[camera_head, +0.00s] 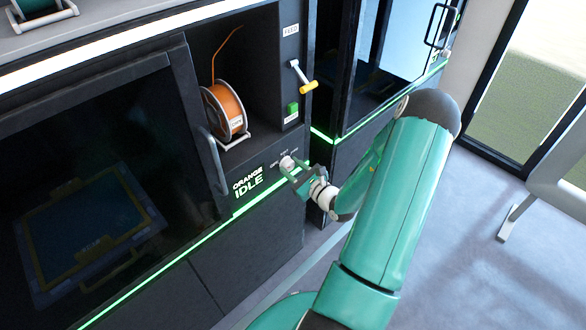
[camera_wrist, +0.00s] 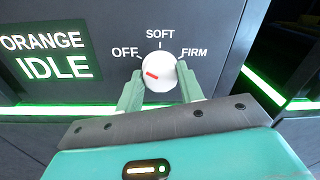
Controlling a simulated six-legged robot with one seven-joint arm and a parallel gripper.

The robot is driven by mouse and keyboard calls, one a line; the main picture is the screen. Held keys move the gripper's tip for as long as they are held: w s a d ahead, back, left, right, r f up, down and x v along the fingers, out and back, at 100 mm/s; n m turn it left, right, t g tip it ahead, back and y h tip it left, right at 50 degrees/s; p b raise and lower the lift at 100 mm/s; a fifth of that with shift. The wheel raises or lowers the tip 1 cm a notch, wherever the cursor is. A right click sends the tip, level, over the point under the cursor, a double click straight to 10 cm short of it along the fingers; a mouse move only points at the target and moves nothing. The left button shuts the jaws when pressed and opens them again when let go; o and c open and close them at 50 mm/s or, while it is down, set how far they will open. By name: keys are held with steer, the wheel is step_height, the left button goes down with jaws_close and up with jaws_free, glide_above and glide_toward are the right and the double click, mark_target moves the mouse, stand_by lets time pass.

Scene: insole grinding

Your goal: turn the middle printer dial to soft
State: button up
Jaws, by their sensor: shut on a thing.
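The white round dial (camera_wrist: 160,71) is on the dark printer front, and it also shows in the head view (camera_head: 287,163). Labels OFF, SOFT and FIRM stand around it. A red mark on the dial points left and up, toward OFF. My gripper (camera_wrist: 159,88) is shut on the dial, with one green finger at each side of its lower part. In the head view my gripper (camera_head: 296,173) reaches the dial from the right. The display (camera_head: 248,182) beside the dial reads ORANGE IDLE.
Above the dial are a green button (camera_head: 292,109) and a lever with a yellow handle (camera_head: 306,86) under a FEED label. An orange spool (camera_head: 226,109) sits in the open bay. The printer's dark door (camera_head: 95,190) is at the left. Open floor (camera_head: 440,250) lies at the right.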

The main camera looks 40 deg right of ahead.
steer(key=shift+m, duration=0.4)
steer(key=m, duration=0.5)
steer(key=shift+m, duration=0.3)
steer(key=m, duration=0.5)
steer(key=shift+d, duration=0.1)
steer(key=o, duration=1)
steer(key=s, duration=1.3)
steer(key=shift+s+r, duration=0.2)
steer(key=shift+s, duration=0.2)
